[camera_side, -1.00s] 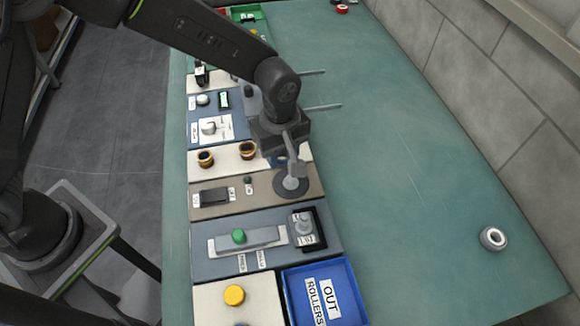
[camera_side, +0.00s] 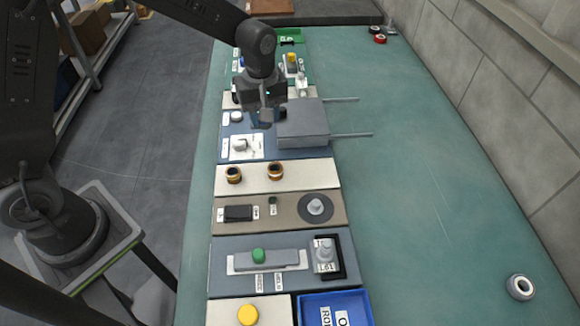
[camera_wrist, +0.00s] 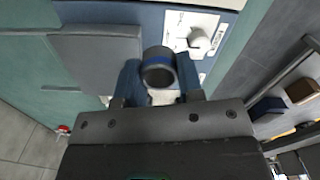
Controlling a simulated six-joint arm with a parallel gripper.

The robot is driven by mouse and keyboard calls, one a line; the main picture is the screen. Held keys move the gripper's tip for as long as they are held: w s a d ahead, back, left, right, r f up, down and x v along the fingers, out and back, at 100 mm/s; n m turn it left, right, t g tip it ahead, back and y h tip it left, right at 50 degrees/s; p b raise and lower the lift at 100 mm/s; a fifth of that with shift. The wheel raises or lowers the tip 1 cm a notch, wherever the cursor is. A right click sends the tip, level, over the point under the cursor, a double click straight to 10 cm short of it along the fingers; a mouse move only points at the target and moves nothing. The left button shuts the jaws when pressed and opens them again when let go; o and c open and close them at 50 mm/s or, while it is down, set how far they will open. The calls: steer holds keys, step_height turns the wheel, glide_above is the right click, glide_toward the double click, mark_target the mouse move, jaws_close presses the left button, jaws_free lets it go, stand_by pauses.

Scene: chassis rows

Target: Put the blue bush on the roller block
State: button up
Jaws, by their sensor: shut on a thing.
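My gripper (camera_side: 263,118) is over the blue panel, just left of a grey block with two thin rods (camera_side: 304,123). In the wrist view my gripper (camera_wrist: 158,82) is shut on a dark round bush with a blue band (camera_wrist: 158,70), its open end facing the camera. In the side view the bush is hard to make out against the fingers. The grey block (camera_wrist: 97,60) lies left of the bush in the wrist view, and it could be the roller block, but I see no label naming it. I cannot tell whether the bush touches anything below.
A white plate with a knob (camera_side: 245,146) is close to my gripper. Two amber-and-black cups (camera_side: 275,171), a round dark disc (camera_side: 315,207) and a blue bin (camera_side: 335,308) stand nearer. A pale ring (camera_side: 520,287) lies right. The green table between is clear.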

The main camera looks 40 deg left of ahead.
glide_above(302, 173)
step_height(302, 173, down, 6)
steer(key=shift+f, duration=2)
steer(key=shift+f, duration=0.1)
steer(key=o, duration=0.7)
